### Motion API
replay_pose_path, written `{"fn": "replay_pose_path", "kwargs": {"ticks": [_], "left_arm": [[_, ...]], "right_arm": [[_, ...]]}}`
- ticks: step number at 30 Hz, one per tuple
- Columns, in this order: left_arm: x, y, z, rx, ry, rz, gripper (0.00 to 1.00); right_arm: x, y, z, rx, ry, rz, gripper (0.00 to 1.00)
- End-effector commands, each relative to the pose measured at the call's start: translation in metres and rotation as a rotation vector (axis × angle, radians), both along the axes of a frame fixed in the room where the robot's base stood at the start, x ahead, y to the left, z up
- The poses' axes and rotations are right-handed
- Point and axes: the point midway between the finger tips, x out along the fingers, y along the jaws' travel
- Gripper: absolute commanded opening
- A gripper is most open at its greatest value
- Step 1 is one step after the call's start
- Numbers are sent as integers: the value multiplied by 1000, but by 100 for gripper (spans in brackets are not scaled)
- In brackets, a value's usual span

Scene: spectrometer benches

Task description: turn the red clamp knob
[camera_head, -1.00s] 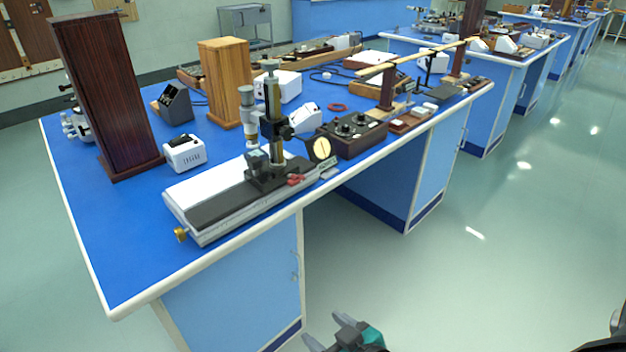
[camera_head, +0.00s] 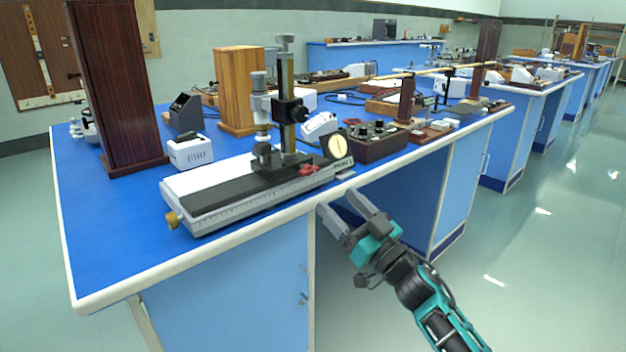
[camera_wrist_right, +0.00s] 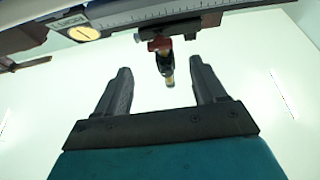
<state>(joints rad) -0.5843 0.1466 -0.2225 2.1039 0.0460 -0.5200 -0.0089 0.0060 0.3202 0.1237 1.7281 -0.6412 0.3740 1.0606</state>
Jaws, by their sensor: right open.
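The red clamp knob (camera_head: 309,169) sits low on the front side of the travelling microscope (camera_head: 281,130), by its carriage on the long white scaled base (camera_head: 230,205). In the right wrist view the red knob (camera_wrist_right: 159,45) shows beyond and between my fingertips, under the scaled rail. My right gripper (camera_head: 340,207) is open and empty in the head view, below and to the right of the knob, just off the bench's front edge. Its fingers also show apart in the right wrist view (camera_wrist_right: 160,82). They do not touch the knob. My left gripper is not in view.
The blue bench top (camera_head: 110,245) has a pale raised edge (camera_head: 200,255) between my gripper and the instrument. A round dial (camera_head: 338,148) and a dark control box (camera_head: 375,140) stand right of the microscope. A tall dark wooden box (camera_head: 115,90) stands at left. Open floor lies right.

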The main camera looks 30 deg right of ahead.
Motion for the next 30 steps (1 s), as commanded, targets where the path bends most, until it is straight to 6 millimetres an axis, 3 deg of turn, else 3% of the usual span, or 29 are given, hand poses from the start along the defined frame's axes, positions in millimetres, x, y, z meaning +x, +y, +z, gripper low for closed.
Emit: {"fn": "replay_pose_path", "kwargs": {"ticks": [9,15,28,30], "left_arm": [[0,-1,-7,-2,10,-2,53],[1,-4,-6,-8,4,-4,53],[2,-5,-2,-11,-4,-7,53],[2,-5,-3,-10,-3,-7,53]], "right_arm": [[54,14,23,1,-2,0,70],[75,20,31,0,1,-2,70],[83,22,35,1,1,-1,70],[83,22,35,1,1,-1,64]]}}
